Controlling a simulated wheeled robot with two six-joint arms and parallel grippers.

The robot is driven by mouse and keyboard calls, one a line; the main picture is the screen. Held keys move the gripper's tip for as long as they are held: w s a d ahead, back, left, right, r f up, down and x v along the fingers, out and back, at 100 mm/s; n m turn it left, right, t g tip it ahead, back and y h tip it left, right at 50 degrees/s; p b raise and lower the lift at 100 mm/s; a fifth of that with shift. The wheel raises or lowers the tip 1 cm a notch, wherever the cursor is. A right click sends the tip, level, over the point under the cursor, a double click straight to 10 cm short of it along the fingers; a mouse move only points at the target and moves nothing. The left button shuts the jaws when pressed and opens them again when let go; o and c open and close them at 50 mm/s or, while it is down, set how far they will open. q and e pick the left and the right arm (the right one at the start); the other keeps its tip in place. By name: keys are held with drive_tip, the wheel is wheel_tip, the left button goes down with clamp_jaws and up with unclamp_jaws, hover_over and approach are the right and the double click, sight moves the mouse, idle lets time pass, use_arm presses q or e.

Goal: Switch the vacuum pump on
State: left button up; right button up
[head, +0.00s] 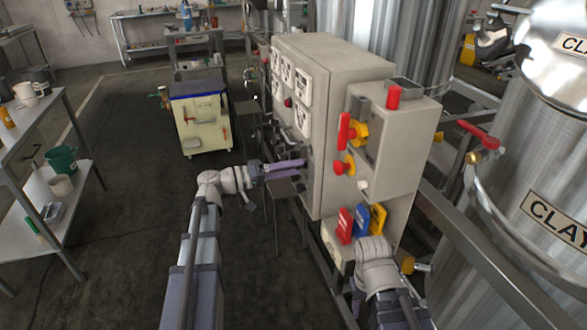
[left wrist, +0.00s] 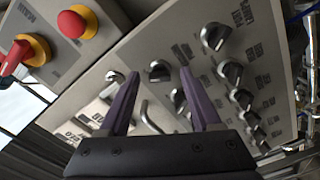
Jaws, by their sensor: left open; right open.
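The grey control cabinet (head: 330,95) stands right of centre in the head view, with dials and switches on its left face. I cannot read which belongs to the vacuum pump. My left gripper (head: 298,168) is open and empty, its purple fingers pointing at the lower panel face. In the left wrist view a knob (left wrist: 159,71) shows between the fingertips (left wrist: 160,74); I cannot tell whether they touch it. My right arm's wrist is at the lower right; its jaws are hidden.
Steel tanks (head: 530,200) are at right, a shelf (head: 55,185) at left.

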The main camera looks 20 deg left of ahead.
use_arm(q)
drive_tip(key=v, duration=0.7)
idle(0.3)
drive_tip(key=s+d+f+g+y, duration=0.2)
drive_tip(key=d+f+g, duration=0.1)
drive_tip(key=d+f, duration=0.25)
drive_tip(key=s+d+f+g+y, duration=0.3)
drive_tip(key=d+f, duration=0.2)
drive_tip(key=f, duration=0.2)
drive_tip(key=s+a+f+g+y, duration=0.1)
drive_tip(key=s+f+g+y, duration=0.2)
drive_tip(key=s+f+y, duration=0.6)
drive_tip(key=s+d+m+g+y, duration=0.1)
drive_tip(key=s+d+m, duration=0.15)
drive_tip(key=d, duration=0.25)
drive_tip(key=s+d+m+y, duration=0.1)
drive_tip(key=s+d+m, duration=0.15)
drive_tip(key=d, duration=0.25)
wheel_tip(320, 180, up, 13)
drive_tip(key=p, duration=1.3)
drive_tip(key=shift+s+n, duration=0.3)
